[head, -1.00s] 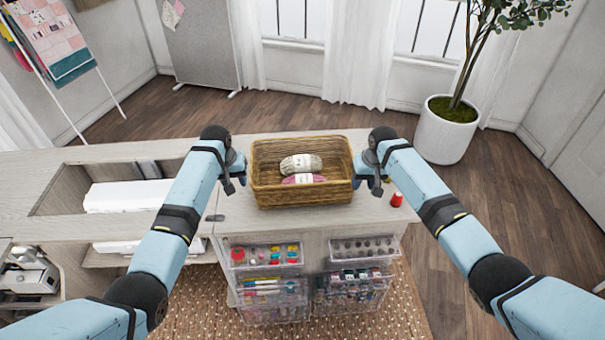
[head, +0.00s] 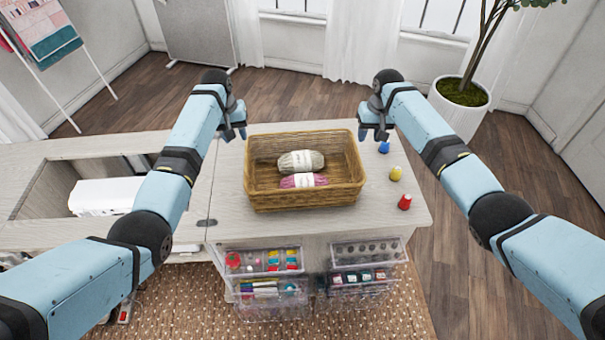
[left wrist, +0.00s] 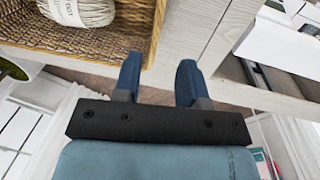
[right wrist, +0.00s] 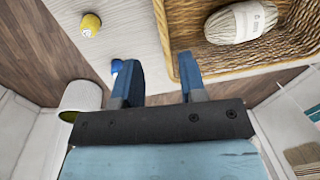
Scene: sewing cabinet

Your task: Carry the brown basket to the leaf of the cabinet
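The brown wicker basket (head: 304,196) stands upright on the pale wooden cabinet top (head: 228,190), right of a seam with a small dark hinge. Two yarn balls, grey (head: 300,161) and pink (head: 303,180), lie in it. My left gripper (head: 235,132) is open and empty, by the basket's far left corner. My right gripper (head: 373,133) is open and empty, by its far right corner. The left wrist view shows the basket rim (left wrist: 150,45) close to one finger. The right wrist view shows the basket wall (right wrist: 190,70) near one finger, with nothing between the fingers.
Blue (head: 384,147), yellow (head: 396,173) and red (head: 405,202) spools stand right of the basket. Clear drawers (head: 265,262) hang on the cabinet front. An open well with a white machine (head: 105,195) lies left. A potted plant (head: 460,105) stands behind right.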

